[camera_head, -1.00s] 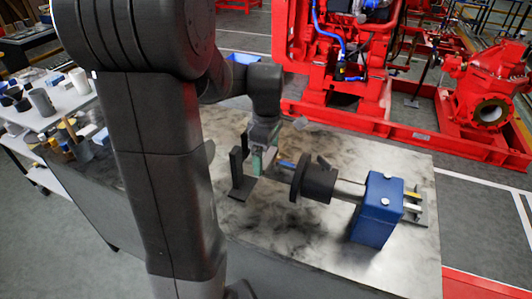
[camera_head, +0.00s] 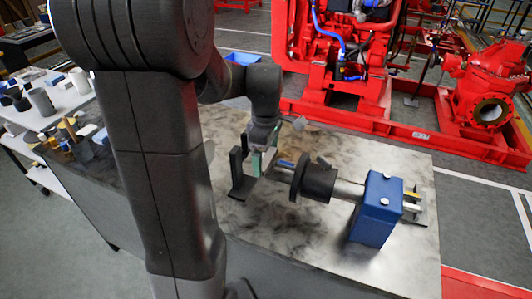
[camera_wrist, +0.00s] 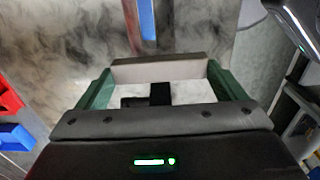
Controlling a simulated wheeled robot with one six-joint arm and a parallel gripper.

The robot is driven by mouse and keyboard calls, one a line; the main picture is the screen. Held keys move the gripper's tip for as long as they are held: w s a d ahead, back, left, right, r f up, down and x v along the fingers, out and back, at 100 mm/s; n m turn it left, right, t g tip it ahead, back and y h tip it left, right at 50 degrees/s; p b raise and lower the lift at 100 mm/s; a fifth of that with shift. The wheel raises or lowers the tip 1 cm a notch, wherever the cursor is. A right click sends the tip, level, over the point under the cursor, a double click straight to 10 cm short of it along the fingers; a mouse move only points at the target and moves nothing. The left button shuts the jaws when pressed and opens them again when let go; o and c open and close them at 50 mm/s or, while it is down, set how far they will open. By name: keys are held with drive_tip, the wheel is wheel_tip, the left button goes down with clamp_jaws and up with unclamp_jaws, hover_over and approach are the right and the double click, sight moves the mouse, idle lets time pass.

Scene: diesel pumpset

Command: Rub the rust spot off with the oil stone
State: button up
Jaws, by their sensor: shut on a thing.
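My gripper (camera_head: 263,160) has green fingers and hangs over the bench beside a black upright stand (camera_head: 237,175). In the wrist view, my gripper (camera_wrist: 157,80) is shut on a grey bar, the oil stone (camera_wrist: 158,70), which spans the two fingers. The shaft (camera_head: 348,188) lies level, with a black flanged hub (camera_head: 315,183) on it and a blue length (camera_head: 286,164) toward my gripper. This blue length (camera_wrist: 147,18) also shows above the stone in the wrist view. I cannot tell whether the stone touches the shaft. I cannot make out the rust spot.
A blue block (camera_head: 377,210) supports the shaft at the right. The grey bench top (camera_head: 300,245) is mostly bare in front. A red pumpset (camera_head: 335,95) stands behind the bench. Jars and small items crowd the bench's left end.

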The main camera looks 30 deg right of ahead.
drive_tip(key=shift+w+d+f, duration=0.1)
drive_tip(key=shift+w+d, duration=0.45)
drive_tip(key=shift+d, duration=0.15)
drive_tip(key=shift+s+a, duration=0.75)
drive_tip(key=shift+a, duration=0.2)
drive_tip(key=shift+w+d+p, duration=0.55)
drive_tip(key=shift+w+d, duration=0.25)
drive_tip(key=shift+d, duration=0.2)
drive_tip(key=shift+s+a, duration=0.8)
drive_tip(key=shift+a, duration=0.15)
wheel_tip(320, 180, up, 7)
drive_tip(key=p, duration=0.5)
